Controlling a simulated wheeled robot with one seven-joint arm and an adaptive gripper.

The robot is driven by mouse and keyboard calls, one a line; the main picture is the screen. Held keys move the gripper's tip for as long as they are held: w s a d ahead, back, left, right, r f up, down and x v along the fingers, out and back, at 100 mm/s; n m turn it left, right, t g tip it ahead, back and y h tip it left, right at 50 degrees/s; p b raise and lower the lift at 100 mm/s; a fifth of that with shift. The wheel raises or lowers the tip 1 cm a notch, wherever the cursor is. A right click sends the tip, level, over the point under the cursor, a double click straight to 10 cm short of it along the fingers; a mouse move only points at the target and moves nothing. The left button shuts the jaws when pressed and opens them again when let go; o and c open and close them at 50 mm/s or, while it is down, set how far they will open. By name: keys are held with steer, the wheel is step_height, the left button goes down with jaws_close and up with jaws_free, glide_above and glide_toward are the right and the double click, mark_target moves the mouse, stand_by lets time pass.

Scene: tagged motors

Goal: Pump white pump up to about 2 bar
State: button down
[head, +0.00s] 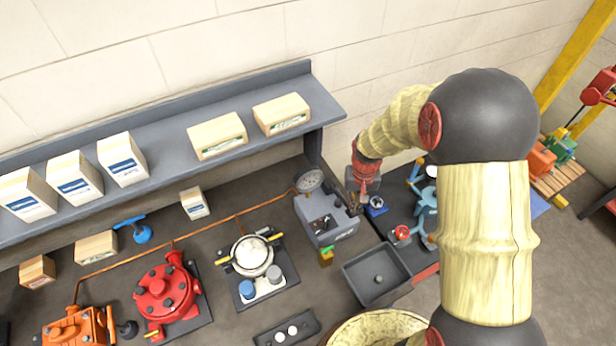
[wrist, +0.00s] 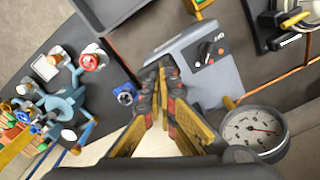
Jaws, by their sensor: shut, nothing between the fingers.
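The white pump (head: 252,256) stands on a dark plate on the bench, between the red pump and the grey control box. Only a cut-off part of a pale machine with yellow bars (wrist: 295,20) shows at the top right of the wrist view. A round gauge (head: 309,181) stands behind the control box (head: 328,222). In the wrist view the gauge (wrist: 255,130) has a needle pointing right, but its numbers are too small to read. The control box (wrist: 205,60) carries a dark knob. My gripper (head: 363,193) is shut and empty, its fingertips (wrist: 160,68) beside the box.
A blue knob (head: 376,206) lies right by my gripper. A red valve wheel (head: 402,233) and teal pipework stand further right. A red pump (head: 166,292) and an orange one (head: 78,328) are at left. A shelf with boxes (head: 218,138) runs behind. A grey tray (head: 351,280) sits in front.

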steer(key=shift+r, duration=0.45)
steer(key=shift+r+p, duration=1.6)
steer(key=shift+r, duration=0.95)
steer(key=shift+f, duration=0.1)
